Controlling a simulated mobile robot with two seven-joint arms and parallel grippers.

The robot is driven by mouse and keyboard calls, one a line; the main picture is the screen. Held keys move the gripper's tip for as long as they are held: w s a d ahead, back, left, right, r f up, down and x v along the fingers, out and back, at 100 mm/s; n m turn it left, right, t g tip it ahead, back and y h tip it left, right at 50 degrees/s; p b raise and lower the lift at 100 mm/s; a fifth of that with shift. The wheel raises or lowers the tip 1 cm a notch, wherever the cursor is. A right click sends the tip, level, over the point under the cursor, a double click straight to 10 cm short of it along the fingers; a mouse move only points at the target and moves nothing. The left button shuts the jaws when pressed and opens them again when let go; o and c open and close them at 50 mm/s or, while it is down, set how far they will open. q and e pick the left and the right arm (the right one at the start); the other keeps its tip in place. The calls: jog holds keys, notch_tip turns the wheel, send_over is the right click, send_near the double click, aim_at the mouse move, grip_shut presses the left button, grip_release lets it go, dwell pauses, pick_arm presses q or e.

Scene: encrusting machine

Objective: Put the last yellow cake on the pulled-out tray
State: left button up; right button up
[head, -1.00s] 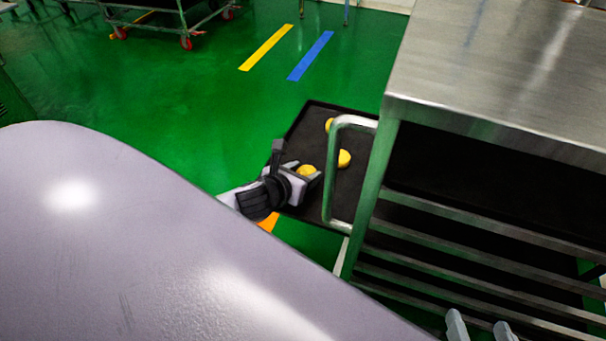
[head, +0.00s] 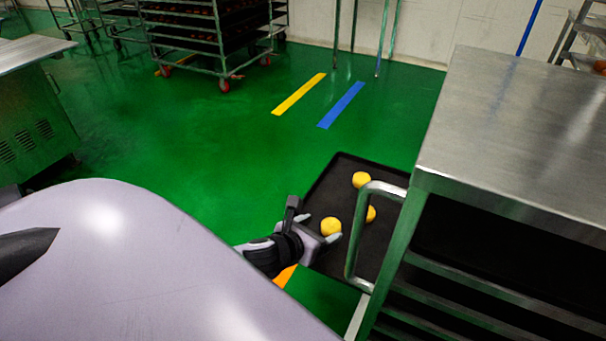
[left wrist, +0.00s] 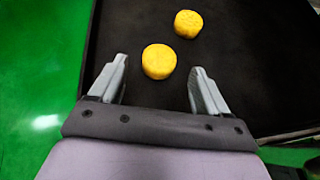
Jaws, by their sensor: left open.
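The pulled-out dark tray (head: 320,195) juts from the left side of the steel rack. Three round yellow cakes are on it: a far one (head: 361,180), one partly behind the rack handle (head: 370,214), and a near one (head: 331,227) by my left gripper (head: 320,229). In the left wrist view my left gripper (left wrist: 160,66) is open. The near cake (left wrist: 158,61) lies between and slightly beyond its fingertips, with gaps at both sides. A second cake (left wrist: 188,24) lies farther up on the tray (left wrist: 260,70). My right gripper is out of view.
The steel rack (head: 520,140) with its bent handle (head: 352,235) stands close to the tray's right side. Green floor (head: 230,150) is clear on the tray's left. A wheeled rack (head: 205,35) stands farther back, and a steel cabinet (head: 35,110) is at the left.

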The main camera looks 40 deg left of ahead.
pick_arm(q)
jog(key=p+v, duration=0.2)
jog(key=v, duration=0.5)
jog(key=shift+s+r, duration=0.1)
jog(key=shift+s, duration=0.15)
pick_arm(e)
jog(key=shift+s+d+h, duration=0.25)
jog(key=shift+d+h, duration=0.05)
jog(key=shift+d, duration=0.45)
